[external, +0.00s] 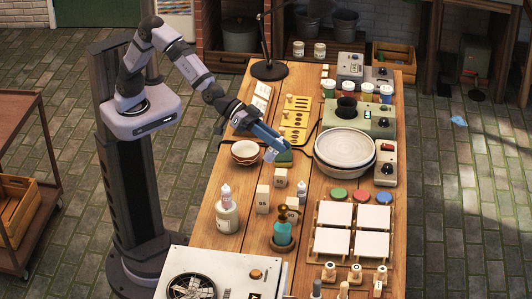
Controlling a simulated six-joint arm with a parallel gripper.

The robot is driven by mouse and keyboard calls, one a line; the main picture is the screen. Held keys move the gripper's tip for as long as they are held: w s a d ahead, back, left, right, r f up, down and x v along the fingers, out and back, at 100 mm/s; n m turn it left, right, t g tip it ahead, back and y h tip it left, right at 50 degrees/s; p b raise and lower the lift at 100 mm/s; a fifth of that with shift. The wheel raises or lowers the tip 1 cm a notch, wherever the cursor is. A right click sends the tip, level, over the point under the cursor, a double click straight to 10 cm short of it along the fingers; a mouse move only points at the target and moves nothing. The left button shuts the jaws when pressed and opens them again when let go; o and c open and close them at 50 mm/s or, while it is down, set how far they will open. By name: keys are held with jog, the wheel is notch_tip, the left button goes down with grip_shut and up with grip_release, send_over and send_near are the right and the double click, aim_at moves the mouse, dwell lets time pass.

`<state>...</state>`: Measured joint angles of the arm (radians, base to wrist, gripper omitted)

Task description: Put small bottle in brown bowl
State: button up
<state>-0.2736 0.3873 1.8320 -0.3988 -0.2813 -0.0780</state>
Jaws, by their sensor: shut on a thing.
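My gripper (272,148) reaches over the table just right of the brown bowl (245,160). It is shut on a small pale thing (269,155), which looks like the small bottle, though the fingers hide part of it and its shape is hard to make out. The brown bowl is shallow, with a pale inside and a brown rim, and seems stacked on or nested with another bowl. The held thing is beside the bowl's right rim in the picture; its height above the table is hard to tell.
A green block (284,157) lies beside the gripper. A large pale plate (345,147) stands to the right. Bare wood (222,172) lies in front of the bowl.

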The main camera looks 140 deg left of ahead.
jog(key=s+a+f+n+g+y+p, duration=0.35)
jog(key=s+a+n+g+p, duration=0.35)
jog(key=s+a, duration=0.6)
jog(key=s+d+f+n+g, duration=0.1)
jog(key=s+f+n+g, duration=0.1)
jog(key=s+n, duration=0.4)
jog(key=s+d+f+n+g+b, duration=0.1)
jog(key=s+d+f+n, duration=0.1)
jog(key=s+f+n, duration=0.3)
jog(key=s+d+f+n+g, duration=0.1)
jog(key=s+f+n+g, duration=0.1)
jog(key=s+n, duration=0.6)
jog(key=shift+s+d+f+n+g, duration=0.15)
jog(key=shift+d+f+n+g, duration=0.15)
jog(key=shift+f, duration=0.55)
jog(key=shift+f+y+b, duration=0.15)
jog(key=shift+y+b, duration=0.1)
jog(key=shift+b, duration=0.1)
jog(key=b, duration=0.8)
send_near(250, 145)
jog(key=x, duration=0.4)
jog(key=shift+a+f, duration=0.2)
jog(key=o, duration=1.1)
